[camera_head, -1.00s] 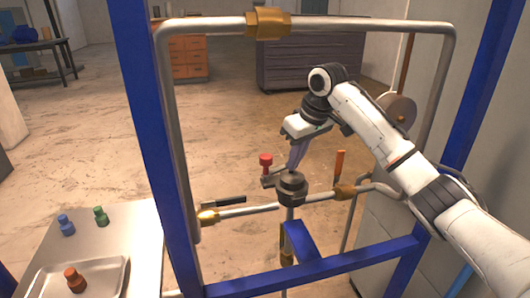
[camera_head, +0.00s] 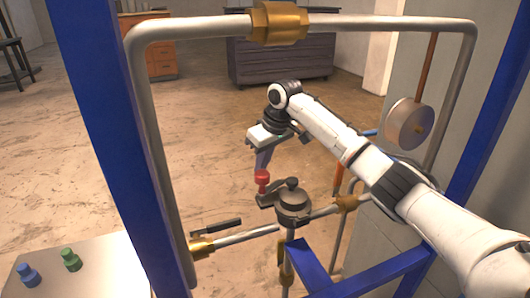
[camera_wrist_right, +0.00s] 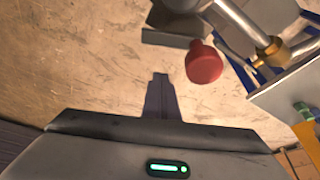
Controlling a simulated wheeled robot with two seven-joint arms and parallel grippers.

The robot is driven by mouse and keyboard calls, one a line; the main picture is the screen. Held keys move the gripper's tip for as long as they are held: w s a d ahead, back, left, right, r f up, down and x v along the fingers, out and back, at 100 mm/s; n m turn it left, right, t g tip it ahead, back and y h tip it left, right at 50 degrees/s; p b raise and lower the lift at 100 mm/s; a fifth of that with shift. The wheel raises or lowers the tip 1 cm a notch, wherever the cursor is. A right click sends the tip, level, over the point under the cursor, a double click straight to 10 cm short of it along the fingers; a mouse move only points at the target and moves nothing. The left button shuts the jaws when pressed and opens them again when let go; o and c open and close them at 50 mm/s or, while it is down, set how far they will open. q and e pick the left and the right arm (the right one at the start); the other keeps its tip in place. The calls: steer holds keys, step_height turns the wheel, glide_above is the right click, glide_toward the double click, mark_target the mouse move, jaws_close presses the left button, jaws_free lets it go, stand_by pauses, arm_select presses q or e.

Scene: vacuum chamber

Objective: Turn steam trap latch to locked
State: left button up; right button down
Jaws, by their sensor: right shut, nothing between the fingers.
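The steam trap (camera_head: 292,205) is a dark grey round body on the lower pipe of the frame. A dark latch arm (camera_head: 266,200) sticks out to its left and carries a red knob (camera_head: 262,178). In the right wrist view the red knob (camera_wrist_right: 204,63) is to the right of the fingers and the dark latch arm (camera_wrist_right: 168,37) is beyond them. My right gripper (camera_head: 261,166) is shut and empty, its fingers pointing down just behind the knob. In the wrist view a gap shows between the fingers (camera_wrist_right: 160,80) and the knob. My left gripper is out of view.
A blue frame post (camera_head: 110,130) stands at the left, and steel pipes with brass fittings (camera_head: 278,22) surround the trap. A black-handled valve (camera_head: 215,227) is left of it. A table (camera_head: 75,285) with blue and green fittings is at the lower left.

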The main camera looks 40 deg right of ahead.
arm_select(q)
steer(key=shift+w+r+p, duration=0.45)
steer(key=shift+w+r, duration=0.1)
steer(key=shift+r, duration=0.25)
arm_select(e)
steer(key=shift+s+d+f, duration=0.15)
steer(key=shift+s+f, duration=0.3)
steer(key=shift+s, duration=0.4)
steer(key=shift+s+d+f, duration=0.1)
steer(key=shift+s+f, duration=0.3)
steer(key=shift+s, duration=0.4)
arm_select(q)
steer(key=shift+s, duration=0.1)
